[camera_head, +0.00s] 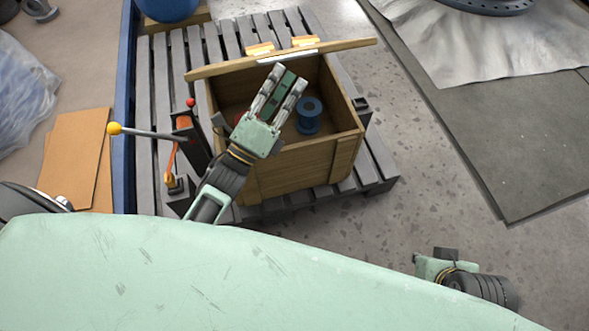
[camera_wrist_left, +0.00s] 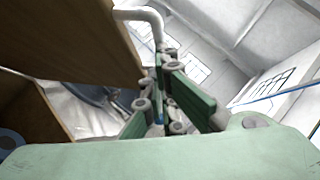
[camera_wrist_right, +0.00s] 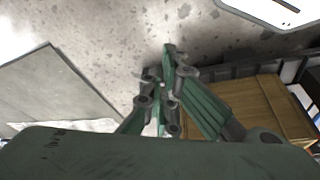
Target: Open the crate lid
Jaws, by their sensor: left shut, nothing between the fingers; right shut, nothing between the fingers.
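The wooden crate (camera_head: 300,171) stands on a grey pallet with its top open. Its lid (camera_head: 222,69) is raised along the far side and shows nearly edge-on. Two orange pieces (camera_head: 261,48) show at the lid's back. My left gripper (camera_head: 288,77) is shut and empty, over the crate opening in front of the lid. In the left wrist view the lid's brown face (camera_wrist_left: 65,40) is beside the fingers; contact cannot be told. A blue spool (camera_head: 309,116) is inside the crate. My right gripper (camera_wrist_right: 167,60) is shut and empty, away from the crate, over the floor.
A stand with a yellow-knobbed lever (camera_head: 114,128) and a red knob (camera_head: 190,102) is left of the crate, close to my left arm. The grey slatted pallet (camera_head: 160,80) surrounds the crate's base. Cardboard (camera_head: 75,160) lies at left.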

